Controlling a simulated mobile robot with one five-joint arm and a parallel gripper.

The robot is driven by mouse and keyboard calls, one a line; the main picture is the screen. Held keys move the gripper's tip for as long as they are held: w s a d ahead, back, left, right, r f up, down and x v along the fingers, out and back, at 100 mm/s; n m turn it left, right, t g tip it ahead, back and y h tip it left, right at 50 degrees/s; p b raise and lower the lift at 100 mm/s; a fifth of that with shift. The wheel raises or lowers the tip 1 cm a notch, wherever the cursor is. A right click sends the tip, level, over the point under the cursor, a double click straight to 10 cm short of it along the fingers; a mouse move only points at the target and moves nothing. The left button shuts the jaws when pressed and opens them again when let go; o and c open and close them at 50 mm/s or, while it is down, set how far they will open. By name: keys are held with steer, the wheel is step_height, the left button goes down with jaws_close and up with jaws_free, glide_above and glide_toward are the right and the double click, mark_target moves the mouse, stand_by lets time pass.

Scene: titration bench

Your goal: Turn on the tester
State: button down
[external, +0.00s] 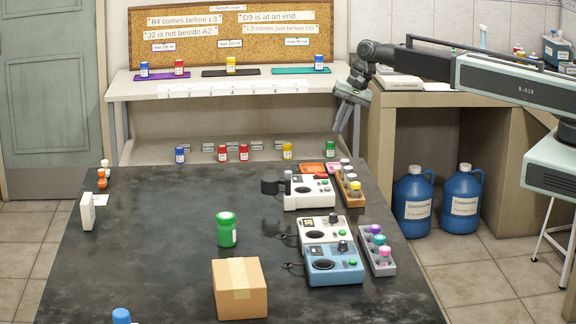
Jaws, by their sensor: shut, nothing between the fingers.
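Three bench devices stand on the right half of the dark table (166,247). The far one is a white device (309,193) with a black attachment at its left, a knob and a green button. The middle one is a white device (318,229) with a small display and a black knob. The near one is a blue device (335,272) with a dark round plate and a green button. No readable label shows which is the tester. My gripper (337,130) is shut and empty, pointing down, above and beyond the far device, touching nothing.
A cardboard box (240,290) and a green jar (226,230) stand left of the devices. The table's left half is mostly clear. A shelf (230,84) stands behind.

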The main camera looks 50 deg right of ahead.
mark_target(319, 175)
steer(key=b+x, duration=1.2)
steer(key=x, duration=0.2)
steer(key=shift+d+f+b, duration=0.1)
steer(key=shift+b, duration=0.3)
steer(key=shift+s, duration=0.1)
steer(key=shift+w, duration=0.25)
steer(key=shift+w+a+g+h+p, duration=0.1)
steer(key=shift+a+g+h+p, duration=0.4)
steer(key=shift+g+h, duration=0.3)
steer(key=shift+a+f+g+h, duration=0.1)
steer(key=shift+f+g+h, duration=0.1)
steer(key=shift+g+h, duration=0.4)
steer(key=shift+s, duration=0.3)
